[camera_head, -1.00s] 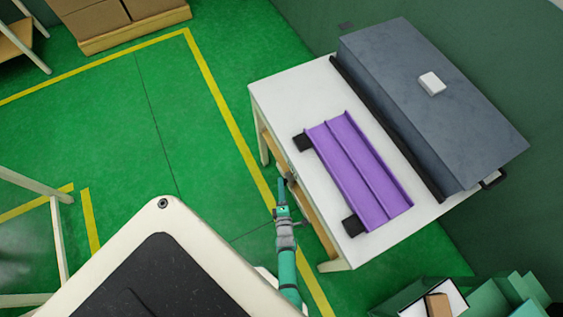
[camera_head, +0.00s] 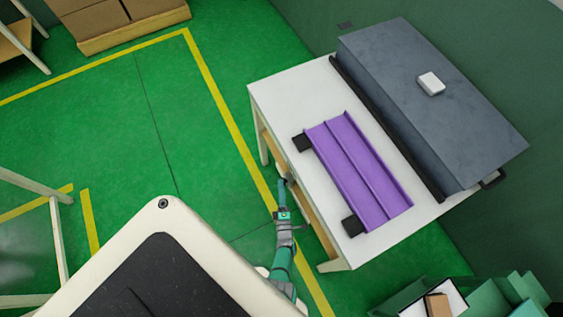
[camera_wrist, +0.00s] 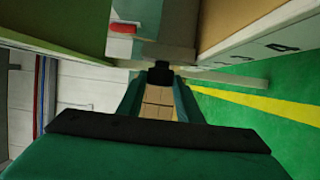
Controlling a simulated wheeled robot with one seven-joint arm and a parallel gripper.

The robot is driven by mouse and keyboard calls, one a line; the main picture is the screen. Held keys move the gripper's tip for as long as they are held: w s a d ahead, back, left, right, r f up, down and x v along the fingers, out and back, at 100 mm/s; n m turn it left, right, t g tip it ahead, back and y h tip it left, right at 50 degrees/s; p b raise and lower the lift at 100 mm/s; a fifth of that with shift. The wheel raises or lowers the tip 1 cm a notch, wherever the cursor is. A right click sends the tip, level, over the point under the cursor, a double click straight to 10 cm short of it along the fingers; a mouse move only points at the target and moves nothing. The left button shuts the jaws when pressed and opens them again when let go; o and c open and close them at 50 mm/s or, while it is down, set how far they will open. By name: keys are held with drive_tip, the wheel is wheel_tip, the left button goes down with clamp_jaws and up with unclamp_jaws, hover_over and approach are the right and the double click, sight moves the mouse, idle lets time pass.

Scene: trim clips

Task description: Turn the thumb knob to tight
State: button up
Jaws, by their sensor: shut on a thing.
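My gripper (camera_head: 284,184) is at the front edge of the white table in the head view. In the wrist view my gripper (camera_wrist: 160,78) is shut on a small dark piece, which appears to be the thumb knob (camera_wrist: 160,67). The fingers hide most of it, so its turn position cannot be read. A pale panel with dark numerals (camera_wrist: 250,53) runs beside it, and a red piece (camera_wrist: 123,28) shows above left.
The white table (camera_head: 283,93) carries a purple channel-shaped part (camera_head: 350,160) on dark supports and a large grey box (camera_head: 430,100) with a small white block (camera_head: 431,84). Open boxes (camera_head: 432,300) stand at lower right.

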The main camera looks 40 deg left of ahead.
idle(0.8)
drive_tip(key=o, duration=1)
drive_tip(key=shift+o, duration=0.2)
drive_tip(key=shift+d, duration=0.1)
drive_tip(key=v, duration=1)
drive_tip(key=shift+s+d+f, duration=0.15)
drive_tip(key=shift+d+f, duration=0.1)
drive_tip(key=shift+f, duration=0.05)
drive_tip(key=shift+d+t, duration=0.15)
drive_tip(key=shift+t, duration=0.15)
